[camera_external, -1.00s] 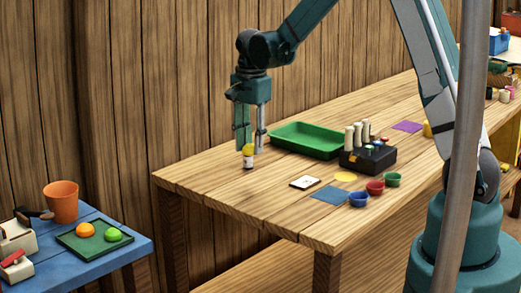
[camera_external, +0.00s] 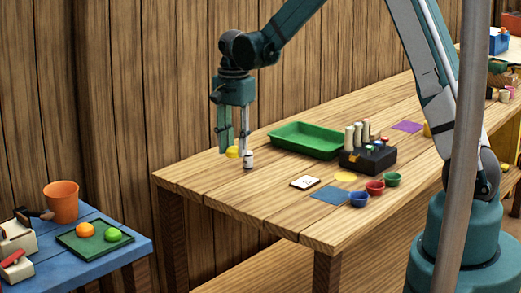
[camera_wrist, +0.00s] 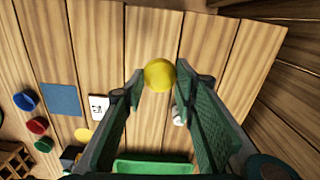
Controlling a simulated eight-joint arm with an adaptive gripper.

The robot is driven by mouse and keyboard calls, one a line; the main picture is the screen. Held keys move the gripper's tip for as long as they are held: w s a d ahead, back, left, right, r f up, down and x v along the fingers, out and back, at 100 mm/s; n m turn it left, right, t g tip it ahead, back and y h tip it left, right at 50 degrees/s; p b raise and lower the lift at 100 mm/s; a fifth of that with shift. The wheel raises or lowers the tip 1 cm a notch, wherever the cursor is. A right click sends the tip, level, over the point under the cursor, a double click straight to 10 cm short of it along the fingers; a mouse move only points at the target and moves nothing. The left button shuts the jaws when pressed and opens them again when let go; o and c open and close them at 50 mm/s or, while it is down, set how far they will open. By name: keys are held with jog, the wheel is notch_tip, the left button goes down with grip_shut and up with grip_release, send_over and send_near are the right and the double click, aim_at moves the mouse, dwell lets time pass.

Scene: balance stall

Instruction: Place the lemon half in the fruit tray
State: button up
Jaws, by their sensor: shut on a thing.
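A yellow lemon half (camera_external: 232,152) is held between the fingertips of my gripper (camera_external: 235,150), above the left end of the wooden table. In the wrist view the lemon half (camera_wrist: 159,75) shows round and yellow between the shut fingers (camera_wrist: 157,82). A small green tray (camera_external: 72,239) with an orange fruit (camera_external: 85,230) and a green fruit (camera_external: 113,234) lies on the blue table at lower left. My gripper is well to the right of that tray and higher.
A small white upright piece (camera_external: 248,160) with a dark band stands close right of my fingers. A large empty green tray (camera_external: 282,144) lies behind it. An orange cup (camera_external: 61,202) stands behind the small tray. A gap separates the two tables.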

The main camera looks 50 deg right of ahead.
jog(key=w+a+r+n+p, duration=0.15)
jog(key=a+n, duration=0.25)
jog(key=a, duration=1)
jog(key=w+a+n, duration=0.3)
jog(key=a, duration=1.2)
jog(key=s+a+n, duration=0.3)
jog(key=a, duration=1)
jog(key=s+a+r+n, duration=0.1)
jog(key=s+a+n, duration=0.2)
jog(key=a, duration=1.1)
jog(key=shift+r+n+p, duration=0.15)
jog(key=shift+n+p, duration=0.15)
jog(key=shift+n, duration=0.2)
jog(key=shift+d, duration=0.1)
send_over(89, 248)
jog(key=shift+f, duration=3.15)
jog(key=shift+f+b, duration=0.4)
jog(key=shift+f, duration=1.45)
jog(key=shift+f, duration=0.2)
